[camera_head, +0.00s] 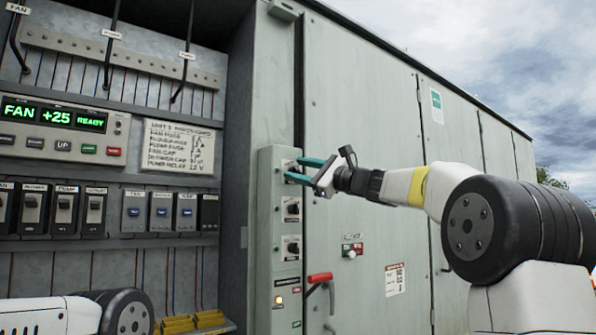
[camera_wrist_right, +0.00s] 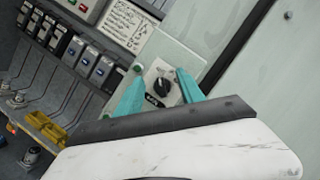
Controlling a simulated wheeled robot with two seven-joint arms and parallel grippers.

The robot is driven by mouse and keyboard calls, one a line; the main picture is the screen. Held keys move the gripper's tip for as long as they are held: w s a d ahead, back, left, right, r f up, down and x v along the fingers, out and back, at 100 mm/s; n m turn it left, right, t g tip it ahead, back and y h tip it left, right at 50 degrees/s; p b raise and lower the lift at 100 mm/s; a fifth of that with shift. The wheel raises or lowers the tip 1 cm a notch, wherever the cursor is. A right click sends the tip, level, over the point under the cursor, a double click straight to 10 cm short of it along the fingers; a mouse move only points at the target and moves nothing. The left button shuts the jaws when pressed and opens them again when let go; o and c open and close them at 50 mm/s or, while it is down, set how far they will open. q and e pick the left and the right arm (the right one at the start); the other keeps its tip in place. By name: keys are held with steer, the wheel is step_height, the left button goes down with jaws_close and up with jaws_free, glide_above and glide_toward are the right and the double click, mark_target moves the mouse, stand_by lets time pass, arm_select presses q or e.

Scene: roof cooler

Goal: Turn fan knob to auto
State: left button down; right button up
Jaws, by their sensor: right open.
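A narrow grey-green control strip (camera_head: 283,228) carries a column of black rotary knobs. The top knob sits behind my right gripper (camera_head: 305,170) and is mostly hidden in the head view. In the wrist view a black knob (camera_wrist_right: 162,85) on a pale plate shows between the two teal fingertips of the right gripper (camera_wrist_right: 156,88). The fingers are open on either side of it, with no clear contact visible. The lettering around it is too small to read, so its setting cannot be told. My left gripper is out of view; only part of that arm shows at lower left.
Two more knobs, a middle one (camera_head: 292,208) and a lower one (camera_head: 292,247), sit below. A red-handled lever (camera_head: 320,278) sticks out lower down. The display (camera_head: 55,114) reads FAN, +25, READY. Open shelves with switches lie left; flat cabinet doors (camera_head: 375,120) lie right.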

steer(key=v, duration=0.7)
steer(key=shift+f, duration=0.1)
steer(key=s+d+f+n+g+h, duration=0.1)
steer(key=s+f+n+g+h, duration=0.3)
steer(key=s+f, duration=0.9)
steer(key=s+f+n+g+h, duration=0.2)
steer(key=s+f+n+h, duration=0.65)
steer(key=f, duration=0.85)
steer(key=s+d+f+n+h, duration=0.2)
steer(key=s+d+f+n, duration=0.1)
steer(key=s+d+f, duration=0.4)
step_height(320, 180, down, 4)
steer(key=s, duration=0.2)
steer(key=shift+s+d+f+n, duration=0.25)
steer(key=shift+s+n, duration=0.1)
